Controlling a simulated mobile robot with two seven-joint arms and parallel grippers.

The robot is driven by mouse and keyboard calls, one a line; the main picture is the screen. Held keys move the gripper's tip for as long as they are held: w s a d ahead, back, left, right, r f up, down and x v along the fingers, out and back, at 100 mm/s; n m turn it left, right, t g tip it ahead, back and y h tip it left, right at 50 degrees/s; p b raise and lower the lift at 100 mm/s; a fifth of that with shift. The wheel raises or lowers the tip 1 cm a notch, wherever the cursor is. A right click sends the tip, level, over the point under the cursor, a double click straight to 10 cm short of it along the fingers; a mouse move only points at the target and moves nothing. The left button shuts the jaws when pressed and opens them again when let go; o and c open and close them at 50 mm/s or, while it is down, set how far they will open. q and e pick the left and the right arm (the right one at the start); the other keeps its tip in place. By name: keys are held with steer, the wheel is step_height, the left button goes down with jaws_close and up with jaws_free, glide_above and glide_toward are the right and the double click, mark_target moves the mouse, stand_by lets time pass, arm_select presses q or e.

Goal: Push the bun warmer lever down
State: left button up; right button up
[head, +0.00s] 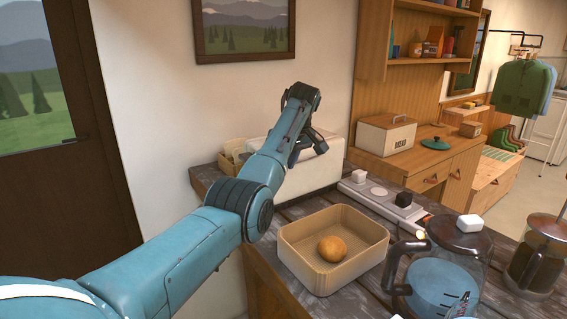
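A white box-shaped appliance (318,172), which looks like the bun warmer, stands on the wooden counter against the wall. My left arm reaches in from the left and crosses in front of it. My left gripper (306,150) points down at the top of the warmer's near side. Whether it touches the warmer cannot be told, nor whether its dark fingers are apart. I cannot make out the lever; the arm and gripper cover part of the warmer. A round brown bun (331,248) lies in a tan open tray (300,268) in front. My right gripper is not seen.
A power strip (372,196) with white and black plugs lies right of the warmer. A glass jug (440,275) and a coffee press (538,255) crowd the right front. A small wooden crate (232,155) is behind my arm. A bread box (386,134) stands on the far cabinet.

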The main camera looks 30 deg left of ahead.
arm_select(q)
steer(key=shift+o, duration=1)
steer(key=b+v, duration=0.1)
steer(key=v, duration=1.2)
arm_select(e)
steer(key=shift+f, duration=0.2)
arm_select(q)
steer(key=shift+a+r, duration=0.1)
